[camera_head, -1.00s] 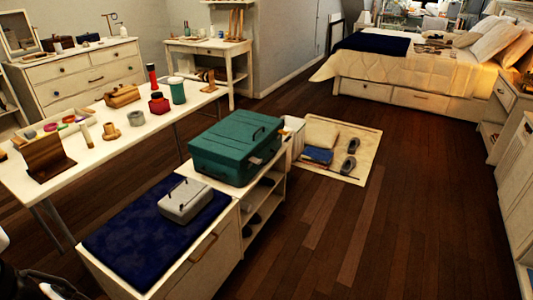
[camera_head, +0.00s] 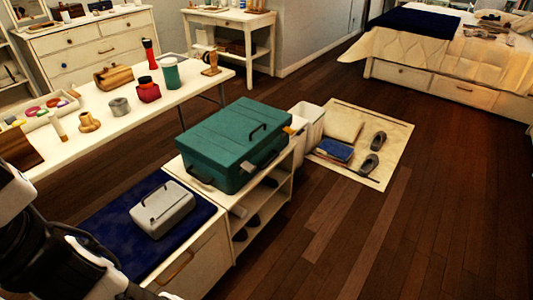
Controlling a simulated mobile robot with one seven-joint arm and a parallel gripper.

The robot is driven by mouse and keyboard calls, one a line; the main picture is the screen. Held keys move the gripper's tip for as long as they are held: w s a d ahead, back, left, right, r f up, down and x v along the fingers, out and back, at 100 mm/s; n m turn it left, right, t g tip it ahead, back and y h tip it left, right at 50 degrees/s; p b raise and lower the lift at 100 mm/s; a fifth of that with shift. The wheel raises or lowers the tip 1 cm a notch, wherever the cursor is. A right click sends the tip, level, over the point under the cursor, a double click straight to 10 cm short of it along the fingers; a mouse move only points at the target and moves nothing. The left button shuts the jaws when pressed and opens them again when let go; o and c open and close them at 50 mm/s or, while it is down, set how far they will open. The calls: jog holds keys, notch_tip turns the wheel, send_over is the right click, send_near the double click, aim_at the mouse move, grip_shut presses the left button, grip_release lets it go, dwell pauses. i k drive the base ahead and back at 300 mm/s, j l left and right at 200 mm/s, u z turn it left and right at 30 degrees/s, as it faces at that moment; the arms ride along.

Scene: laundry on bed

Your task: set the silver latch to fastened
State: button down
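A small light grey box (camera_head: 163,209) with a dark handle on its lid sits on the blue cushion of the low cabinet. A larger teal case (camera_head: 233,143) with a dark handle on top stands on the white shelf unit behind it. Its lid looks closed, and a small pale tab shows on its front side. I cannot make out a silver latch on either box, nor its setting. Part of my arm, black and white, shows at the lower left. The fingertips of my gripper are not in view.
A long white table (camera_head: 110,141) with jars, pots and a tray stands at the left. The blue-topped cabinet (camera_head: 119,236) and the shelf unit (camera_head: 289,172) form a row. A mat (camera_head: 386,169) with shoes and folded cloth lies beyond. The wooden floor at right is clear.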

aim_at(249, 168)
jog(key=i+l+u, duration=0.15)
jog(key=i+l, duration=0.75)
jog(key=l, duration=0.1)
